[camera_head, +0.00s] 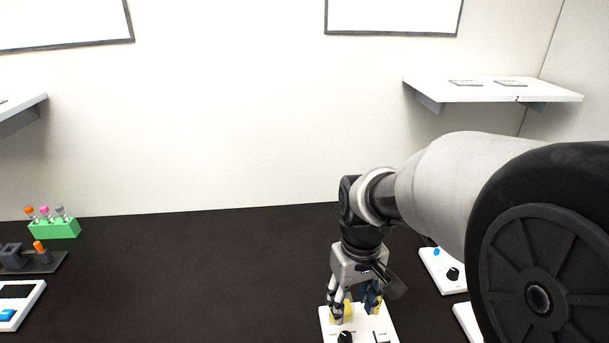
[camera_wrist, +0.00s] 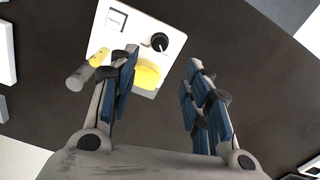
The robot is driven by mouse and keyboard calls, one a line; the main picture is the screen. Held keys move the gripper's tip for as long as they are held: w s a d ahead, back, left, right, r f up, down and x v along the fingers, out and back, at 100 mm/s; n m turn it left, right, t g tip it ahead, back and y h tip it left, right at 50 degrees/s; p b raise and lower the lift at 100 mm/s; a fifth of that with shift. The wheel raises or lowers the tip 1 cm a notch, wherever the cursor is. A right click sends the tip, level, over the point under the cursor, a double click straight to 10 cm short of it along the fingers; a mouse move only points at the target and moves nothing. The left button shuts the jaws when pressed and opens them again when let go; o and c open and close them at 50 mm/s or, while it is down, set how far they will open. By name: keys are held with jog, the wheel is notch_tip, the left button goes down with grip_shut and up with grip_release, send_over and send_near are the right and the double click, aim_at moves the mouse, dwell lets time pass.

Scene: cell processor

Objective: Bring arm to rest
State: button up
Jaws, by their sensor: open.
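My gripper (camera_head: 356,297) points down over a white device (camera_head: 387,324) with a black knob and yellow parts, at the front of the dark table. In the wrist view my gripper (camera_wrist: 160,95) has its two blue-padded fingers spread apart with nothing held between them. The white device (camera_wrist: 116,42) there shows its black knob (camera_wrist: 159,41) and a yellow round part (camera_wrist: 147,73) close to the left finger. I cannot tell whether a finger touches the device. My arm reaches in from the right and hides part of the table.
More white devices (camera_head: 441,268) stand to the right, partly behind my arm. A green rack (camera_head: 58,230) with capped tubes, a dark holder (camera_head: 50,264) and a white panel (camera_head: 33,294) are at the left. Shelves (camera_head: 500,91) hang on the wall. The table's middle is clear.

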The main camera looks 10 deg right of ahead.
jog(key=s+r+m+t, duration=0.1)
jog(key=s+r+t, duration=0.1)
jog(key=s+r, duration=0.2)
jog(key=s+r+m+t, duration=0.1)
jog(key=s+r, duration=0.4)
jog(key=s, duration=0.6)
jog(key=shift+r+t, duration=0.15)
jog(key=shift+t, duration=0.65)
jog(key=shift+s+d, duration=0.1)
